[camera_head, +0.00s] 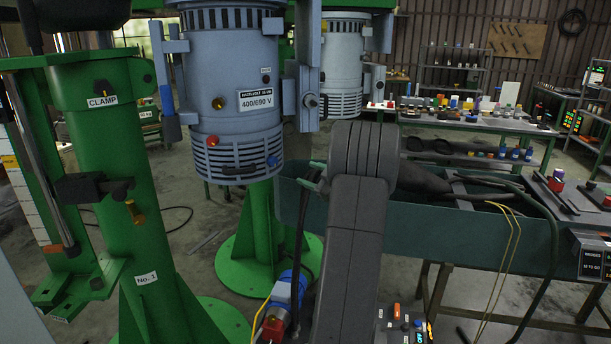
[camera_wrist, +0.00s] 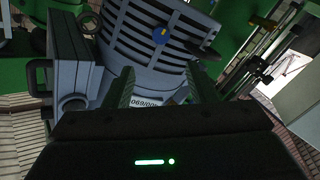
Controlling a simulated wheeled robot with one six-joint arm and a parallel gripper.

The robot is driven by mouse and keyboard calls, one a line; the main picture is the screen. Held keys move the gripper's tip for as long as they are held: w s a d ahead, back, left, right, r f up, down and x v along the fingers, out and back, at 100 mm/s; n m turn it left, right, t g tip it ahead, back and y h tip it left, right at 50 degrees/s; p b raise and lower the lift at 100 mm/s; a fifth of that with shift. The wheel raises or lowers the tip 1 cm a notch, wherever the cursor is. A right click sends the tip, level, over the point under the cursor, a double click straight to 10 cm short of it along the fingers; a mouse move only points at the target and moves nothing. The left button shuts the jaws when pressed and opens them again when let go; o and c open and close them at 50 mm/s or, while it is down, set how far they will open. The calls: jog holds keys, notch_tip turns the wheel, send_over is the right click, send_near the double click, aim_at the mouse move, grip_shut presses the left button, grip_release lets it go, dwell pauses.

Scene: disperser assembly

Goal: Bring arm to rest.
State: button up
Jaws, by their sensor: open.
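My arm's dark grey links stand in the middle of the head view and hide most of my gripper. In the wrist view my gripper (camera_wrist: 160,88) shows two green ribbed fingers, apart, with nothing held between them. Beyond them is the blue-grey disperser motor (camera_wrist: 155,40), upside down in that view, with vent slots, a blue knob (camera_wrist: 160,36) and a partly covered label. In the head view the motor (camera_head: 230,95) hangs upright on its green stand, with a 400/690 V label (camera_head: 261,99). I cannot tell the exact gap between fingers and motor.
A green column (camera_head: 130,200) marked CLAMP and No. 1 stands at left. A second motor (camera_head: 343,65) is behind the first. Shelves and a table (camera_head: 470,122) with small parts stand behind.

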aim_at(275, 162)
jog(key=p+x, duration=0.3)
jog(key=x, duration=1.1)
jog(key=shift+f+p, duration=0.15)
jog(key=shift+p, duration=0.2)
jog(key=shift+d, duration=0.1)
